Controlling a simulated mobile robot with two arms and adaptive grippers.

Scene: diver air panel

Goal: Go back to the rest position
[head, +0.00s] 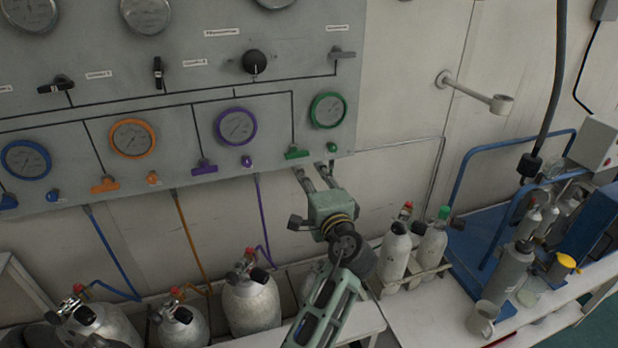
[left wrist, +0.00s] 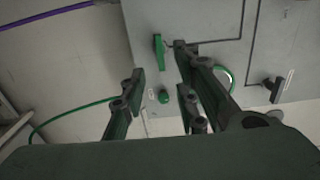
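My left gripper (head: 314,172) is in front of the lower right edge of the grey panel (head: 190,92), just below the green valve handle (head: 297,153) and the green knob (head: 332,147). In the left wrist view its fingers (left wrist: 158,68) are apart with nothing held between them. The green handle (left wrist: 159,50) and green knob (left wrist: 164,96) show beyond the gap; I cannot tell whether a finger touches either. My right gripper is not in view.
Several grey cylinders (head: 250,303) stand along the wall below the panel. Two smaller cylinders (head: 395,255) stand in a rack right of my arm. A wall bracket (head: 475,91) sticks out at upper right. A mug (head: 482,318) stands on the bench at lower right.

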